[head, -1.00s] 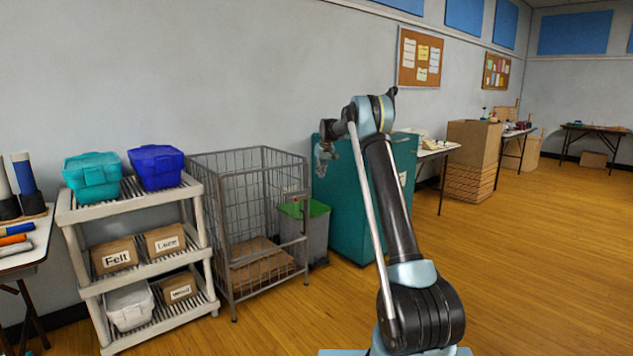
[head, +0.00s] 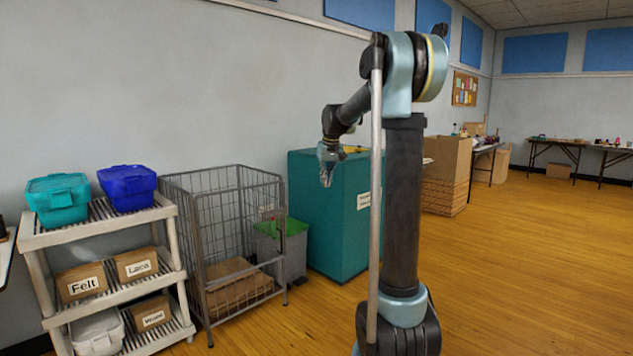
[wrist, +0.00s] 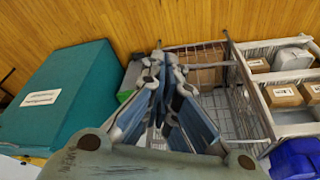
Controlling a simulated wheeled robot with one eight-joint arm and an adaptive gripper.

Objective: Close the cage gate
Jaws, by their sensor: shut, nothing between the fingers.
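The grey wire cage (head: 210,283) stands on the floor against the wall in the head view. A flat brown cardboard piece (head: 237,287) lies in its bottom. A low mesh strip runs along its lower front; I cannot tell for certain which panel is the gate or how far it stands open. The cage also shows in the wrist view (wrist: 243,95), partly hidden by my gripper. My gripper (head: 327,178) is shut and empty, pointing down, right of the cage and in front of the teal cabinet in the picture. Its fingers (wrist: 160,58) fill the middle of the wrist view.
A white shelf rack (head: 178,250) with bins and labelled boxes stands close to the cage's left. A grey bin with a green lid (head: 293,228) and the teal cabinet (head: 325,240) stand at its right. The wooden floor (head: 270,335) in front is clear.

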